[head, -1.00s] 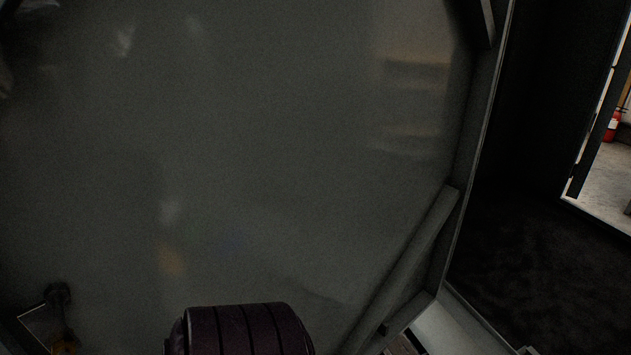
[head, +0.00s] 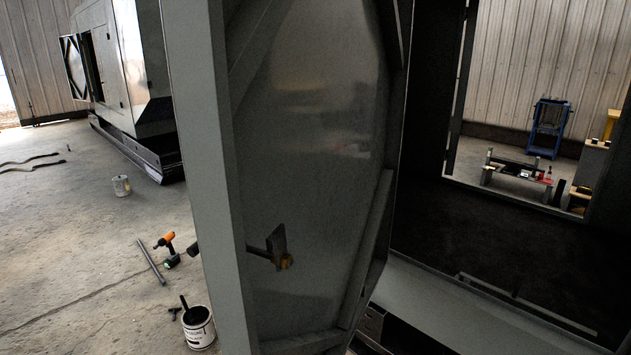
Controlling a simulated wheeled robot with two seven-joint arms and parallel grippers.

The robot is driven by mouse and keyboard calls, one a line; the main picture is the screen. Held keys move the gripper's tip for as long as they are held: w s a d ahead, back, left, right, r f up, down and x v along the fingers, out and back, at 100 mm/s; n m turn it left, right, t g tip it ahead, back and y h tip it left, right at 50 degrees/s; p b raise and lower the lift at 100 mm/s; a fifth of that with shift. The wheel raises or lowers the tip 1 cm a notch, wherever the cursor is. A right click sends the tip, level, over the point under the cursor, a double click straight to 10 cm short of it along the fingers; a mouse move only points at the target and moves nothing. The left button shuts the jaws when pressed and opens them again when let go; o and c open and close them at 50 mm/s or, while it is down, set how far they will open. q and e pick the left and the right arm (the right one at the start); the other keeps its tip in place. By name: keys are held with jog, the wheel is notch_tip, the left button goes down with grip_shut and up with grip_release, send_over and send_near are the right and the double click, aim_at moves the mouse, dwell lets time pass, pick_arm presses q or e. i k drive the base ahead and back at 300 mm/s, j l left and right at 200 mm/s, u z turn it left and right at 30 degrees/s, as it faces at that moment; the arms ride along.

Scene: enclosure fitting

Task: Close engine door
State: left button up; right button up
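The grey engine door (head: 320,120) stands open in the middle of the head view, its inner face towards me at a steep angle. Its near vertical edge (head: 205,150) shows as a wide grey strip. A latch (head: 278,248) with a rod and a brass-coloured end sits low on the inner face. A dark knob-like part (head: 193,248) sticks out left of the edge; I cannot tell what it belongs to. The dark enclosure opening (head: 480,220) lies to the right of the door. Neither of my grippers is in view.
On the concrete floor at left are a white bucket (head: 199,328), an orange drill (head: 166,240), a metal bar (head: 150,262) and a can (head: 121,186). Another grey enclosure (head: 130,70) stands behind. A blue cart (head: 549,125) shows through the opening.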

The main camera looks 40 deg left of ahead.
aim_at(291, 113)
jog(key=k+j, duration=0.15)
jog(key=j, duration=0.2)
jog(key=k+j, duration=0.1)
jog(key=j, duration=0.25)
jog(key=k+j, duration=0.15)
jog(key=j, duration=0.2)
jog(key=i+j, duration=0.15)
jog(key=j, duration=0.25)
jog(key=i+j, duration=0.15)
jog(key=j, duration=0.2)
jog(key=i+j, duration=0.15)
jog(key=j, duration=0.25)
jog(key=i+j, duration=0.15)
jog(key=j, duration=0.25)
